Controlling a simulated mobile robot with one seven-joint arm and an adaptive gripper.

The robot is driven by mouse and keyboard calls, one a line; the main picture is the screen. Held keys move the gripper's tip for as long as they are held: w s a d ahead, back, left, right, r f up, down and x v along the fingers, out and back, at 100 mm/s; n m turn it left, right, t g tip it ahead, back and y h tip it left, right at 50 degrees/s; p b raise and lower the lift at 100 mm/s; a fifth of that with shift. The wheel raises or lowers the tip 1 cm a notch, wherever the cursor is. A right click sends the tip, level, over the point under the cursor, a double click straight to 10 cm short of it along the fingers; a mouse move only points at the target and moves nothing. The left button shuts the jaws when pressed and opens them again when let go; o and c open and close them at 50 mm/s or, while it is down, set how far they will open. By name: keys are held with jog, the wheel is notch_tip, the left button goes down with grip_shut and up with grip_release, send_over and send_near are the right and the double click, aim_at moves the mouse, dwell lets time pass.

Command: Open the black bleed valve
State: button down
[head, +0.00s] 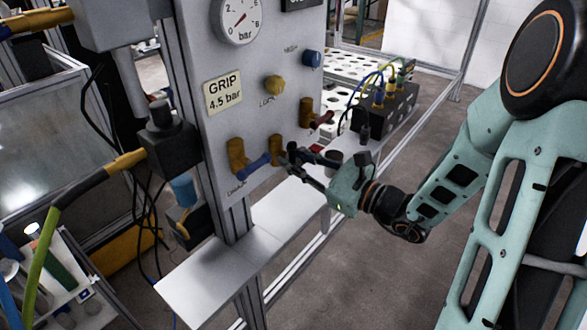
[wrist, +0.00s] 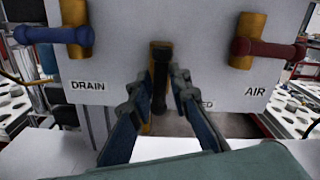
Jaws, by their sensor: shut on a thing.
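The black bleed valve has a brass body (head: 276,148) low on the grey panel, between the blue-handled and red-handled valves. In the wrist view its black handle (wrist: 160,78) stands upright in the picture, in line with the brass body behind it. My gripper (wrist: 163,88) is shut on this handle, one finger on each side. In the head view my gripper (head: 290,160) reaches the valve from the right, and its fingers hide part of the handle. The fingers also cover most of the label below, leaving only "ED" readable.
The drain valve's blue handle (wrist: 52,35) and the air valve's red handle (wrist: 268,49) lie sideways on either side. A pale shelf (head: 262,232) runs below the panel.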

jog(key=shift+f+n+b, duration=0.1)
jog(key=shift+n+b, duration=1.4)
jog(key=shift+r, duration=0.2)
jog(key=c, duration=1.7)
grip_release()
jog(key=v, duration=1.2)
